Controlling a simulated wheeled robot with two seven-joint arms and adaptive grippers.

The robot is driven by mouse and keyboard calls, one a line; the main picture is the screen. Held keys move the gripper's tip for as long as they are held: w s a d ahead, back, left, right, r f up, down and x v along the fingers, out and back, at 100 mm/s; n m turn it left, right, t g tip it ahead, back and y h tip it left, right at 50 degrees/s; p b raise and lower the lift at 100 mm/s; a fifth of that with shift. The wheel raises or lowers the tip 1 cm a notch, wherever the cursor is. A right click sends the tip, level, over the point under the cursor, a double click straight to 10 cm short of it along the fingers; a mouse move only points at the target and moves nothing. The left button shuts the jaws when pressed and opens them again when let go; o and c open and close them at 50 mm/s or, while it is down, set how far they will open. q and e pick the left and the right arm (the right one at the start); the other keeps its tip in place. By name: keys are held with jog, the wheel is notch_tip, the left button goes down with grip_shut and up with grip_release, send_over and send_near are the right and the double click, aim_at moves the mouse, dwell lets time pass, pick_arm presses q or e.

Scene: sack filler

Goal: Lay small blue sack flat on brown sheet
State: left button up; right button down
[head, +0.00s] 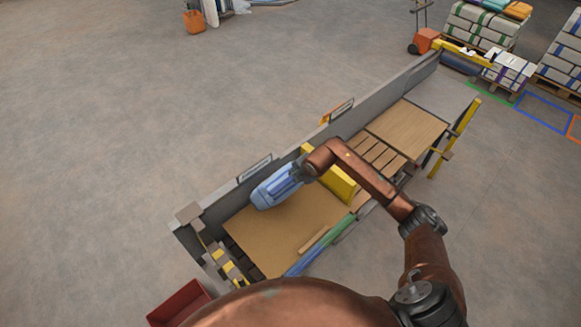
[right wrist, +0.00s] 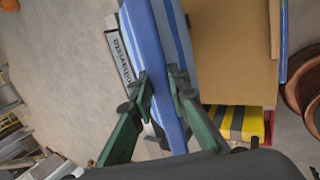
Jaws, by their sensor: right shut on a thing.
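The small blue sack (head: 272,192) is light blue with darker blue bands. My right gripper (head: 293,176) is shut on it, with a green finger on each side of a darker blue part in the right wrist view, where the sack (right wrist: 158,45) runs up out of the frame. The sack is over the far left part of the brown sheet (head: 270,235), near the grey back wall. I cannot tell whether it touches the sheet. The sheet (right wrist: 235,60) shows bare to the right of the sack in the wrist view. My left gripper is not in view.
A grey back wall (head: 222,207) runs along the sheet's far side. A wooden stick (head: 313,240) lies at the sheet's near edge. A red bin (head: 180,302) stands at lower left. The sheet's middle is clear.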

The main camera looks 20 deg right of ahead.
jog(key=s+d+f+t+y+b, duration=0.1)
jog(key=s+d+f+t+b, duration=0.2)
jog(key=s+f+b, duration=0.5)
jog(key=s+d+f+t+y+b, duration=0.1)
jog(key=s+d+f+t+b, duration=0.2)
jog(key=f+b, duration=0.5)
jog(key=s+f+t+b, duration=0.1)
jog(key=f+b, duration=0.4)
jog(key=b, duration=0.2)
jog(key=f+t+y+b, duration=0.1)
jog(key=f+t+b, duration=0.1)
jog(key=f+b, duration=0.4)
jog(key=s+f+t+b, duration=0.1)
jog(key=f+b, duration=0.4)
jog(key=b, duration=0.3)
jog(key=shift+s+a+f+m+y, duration=0.2)
jog(key=shift+s+f+m+y, duration=0.05)
jog(key=shift+s+m+y, duration=0.15)
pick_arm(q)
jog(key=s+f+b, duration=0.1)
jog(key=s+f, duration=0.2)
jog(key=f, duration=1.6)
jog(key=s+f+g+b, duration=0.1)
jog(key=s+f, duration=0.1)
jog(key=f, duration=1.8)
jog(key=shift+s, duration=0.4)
pick_arm(e)
jog(key=shift+f+t, duration=0.45)
jog(key=shift+t, duration=0.05)
